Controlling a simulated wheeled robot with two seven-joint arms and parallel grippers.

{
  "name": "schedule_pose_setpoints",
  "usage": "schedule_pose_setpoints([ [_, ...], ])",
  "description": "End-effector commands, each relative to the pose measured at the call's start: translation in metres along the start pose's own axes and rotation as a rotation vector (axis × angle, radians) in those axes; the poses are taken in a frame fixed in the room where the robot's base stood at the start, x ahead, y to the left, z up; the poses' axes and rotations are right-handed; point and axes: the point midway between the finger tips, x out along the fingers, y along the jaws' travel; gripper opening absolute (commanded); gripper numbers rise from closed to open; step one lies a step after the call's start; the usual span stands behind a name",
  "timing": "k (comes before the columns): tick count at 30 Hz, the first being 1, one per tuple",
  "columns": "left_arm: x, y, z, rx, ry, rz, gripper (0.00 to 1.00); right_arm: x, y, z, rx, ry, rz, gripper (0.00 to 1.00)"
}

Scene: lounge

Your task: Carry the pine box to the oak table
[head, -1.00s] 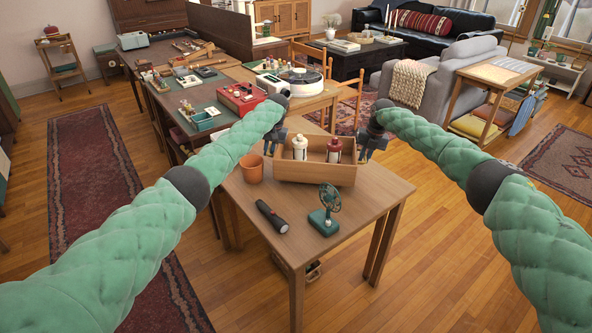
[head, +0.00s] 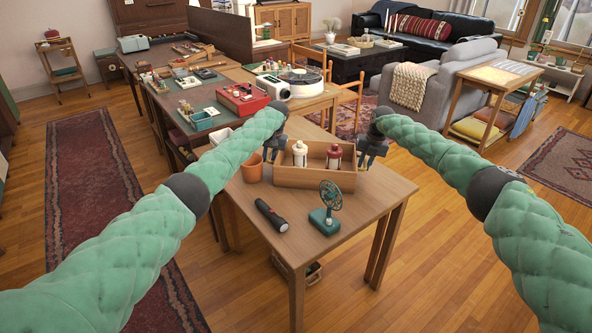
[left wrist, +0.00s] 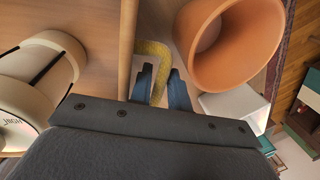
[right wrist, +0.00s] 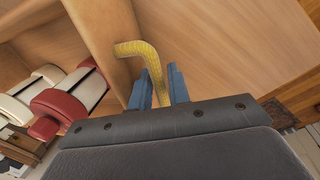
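The pine box (head: 314,178) is an open wooden box on the near wooden table (head: 372,197). It holds a white bottle (head: 300,154) and a red and white bottle (head: 334,157). My left gripper (head: 271,157) is at its left end; my right gripper (head: 366,160) is at its right end. In the left wrist view, blue fingers stand open on both sides of a yellow handle (left wrist: 153,50) beside the box wall (left wrist: 126,45). In the right wrist view, the fingers are open around another yellow handle (right wrist: 150,55). I cannot tell which table is oak.
A terracotta pot (head: 251,168) stands close to the box's left end. Behind are a cluttered workbench (head: 205,120), a turntable (head: 300,80) and a chair. A pale side table (head: 497,75) is at right.

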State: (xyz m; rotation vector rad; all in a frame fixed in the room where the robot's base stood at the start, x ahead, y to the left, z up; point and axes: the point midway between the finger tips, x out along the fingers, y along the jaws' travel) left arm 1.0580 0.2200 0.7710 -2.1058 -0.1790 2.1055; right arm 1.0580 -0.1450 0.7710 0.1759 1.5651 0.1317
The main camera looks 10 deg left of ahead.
Motion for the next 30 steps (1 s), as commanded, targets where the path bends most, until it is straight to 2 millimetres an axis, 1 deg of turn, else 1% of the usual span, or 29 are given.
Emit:
schedule_pose_setpoints([
  [1, -0.002, -0.001, 0.0, 0.0, 0.001, 0.0, 0.29, -0.002, 0.0, 0.0, 0.0, -0.001, 0.0, 0.29],
  [2, -0.002, 0.0, 0.0, 0.0, 0.001, 0.0, 0.33, -0.002, 0.0, 0.0, 0.0, -0.001, 0.0, 0.33],
  [12, -0.003, 0.001, 0.0, 0.001, 0.002, 0.001, 0.33, -0.002, 0.002, 0.0, -0.002, -0.001, 0.002, 0.33],
  [17, -0.006, 0.001, 0.0, 0.002, 0.002, 0.002, 0.33, -0.006, 0.004, 0.0, -0.002, -0.001, 0.003, 0.33],
  [23, -0.02, -0.001, -0.001, 0.002, 0.003, 0.002, 0.33, -0.02, 0.007, 0.0, -0.003, -0.001, 0.003, 0.33],
  [30, -0.046, -0.006, -0.001, 0.002, 0.003, 0.002, 0.33, -0.045, 0.012, 0.0, -0.003, -0.001, 0.003, 0.33],
])
